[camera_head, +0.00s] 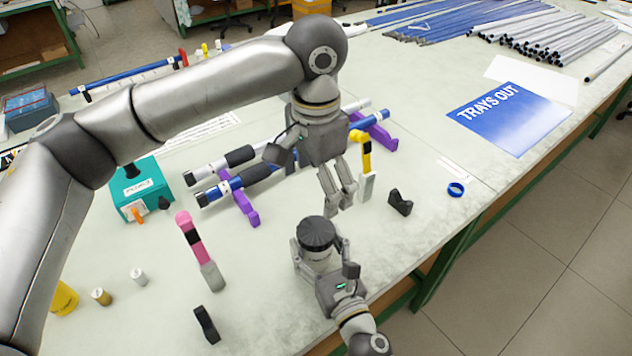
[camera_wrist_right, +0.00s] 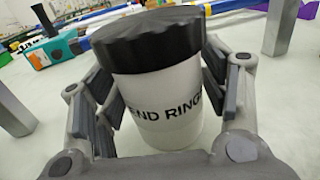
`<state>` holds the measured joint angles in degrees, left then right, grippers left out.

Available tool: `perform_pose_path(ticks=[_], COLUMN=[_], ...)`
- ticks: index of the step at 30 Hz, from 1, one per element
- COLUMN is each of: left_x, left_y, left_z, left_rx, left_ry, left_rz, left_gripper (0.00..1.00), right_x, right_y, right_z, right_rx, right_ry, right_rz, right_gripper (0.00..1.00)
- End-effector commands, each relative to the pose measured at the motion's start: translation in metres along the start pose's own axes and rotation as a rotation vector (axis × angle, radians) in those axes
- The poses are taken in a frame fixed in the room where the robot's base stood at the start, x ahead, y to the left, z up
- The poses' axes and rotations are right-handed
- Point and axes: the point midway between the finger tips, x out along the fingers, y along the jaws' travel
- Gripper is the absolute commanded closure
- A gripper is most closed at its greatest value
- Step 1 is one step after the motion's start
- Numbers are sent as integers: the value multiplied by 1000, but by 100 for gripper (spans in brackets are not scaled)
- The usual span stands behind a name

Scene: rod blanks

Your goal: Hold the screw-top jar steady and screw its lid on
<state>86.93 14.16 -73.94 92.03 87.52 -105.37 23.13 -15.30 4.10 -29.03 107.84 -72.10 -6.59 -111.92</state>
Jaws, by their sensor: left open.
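The white screw-top jar (camera_wrist_right: 165,110), lettered "END RINGS", stands upright on the table. Its black ribbed lid (camera_head: 316,233) sits on the jar's mouth; it also shows in the right wrist view (camera_wrist_right: 148,38). I cannot tell whether the thread is engaged. My right gripper (camera_head: 322,258) has its fingers on both sides of the jar body, with the pads against it, in the right wrist view (camera_wrist_right: 162,105). My left gripper (camera_head: 338,198) is open and empty, pointing down above and slightly right of the lid, apart from it. The jar's lower part is partly hidden in the head view.
A pink-handled tool (camera_head: 190,235) and a black cradle (camera_head: 206,325) stand left of the jar. A yellow-handled tool (camera_head: 362,150) and another black cradle (camera_head: 400,201) are to the right. Rods lie on purple supports (camera_head: 240,205) behind. A blue ring (camera_head: 456,189) lies near the edge.

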Motion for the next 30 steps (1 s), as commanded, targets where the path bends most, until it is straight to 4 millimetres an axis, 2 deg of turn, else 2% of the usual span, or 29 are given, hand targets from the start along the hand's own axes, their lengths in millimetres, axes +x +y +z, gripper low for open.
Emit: perform_pose_path(ticks=[3,16,30], left_x=[0,0,0], left_y=[0,0,0], left_z=[0,0,0], left_rx=[0,0,0], left_ry=[0,0,0], left_rz=[0,0,0], left_gripper=[7,7,7], right_x=[0,-6,-64], right_y=[0,0,-1], right_z=[0,-1,-1], right_rx=[0,3,6], right_ry=[0,1,4], right_rz=[0,-1,-7], right_gripper=[16,16,16])
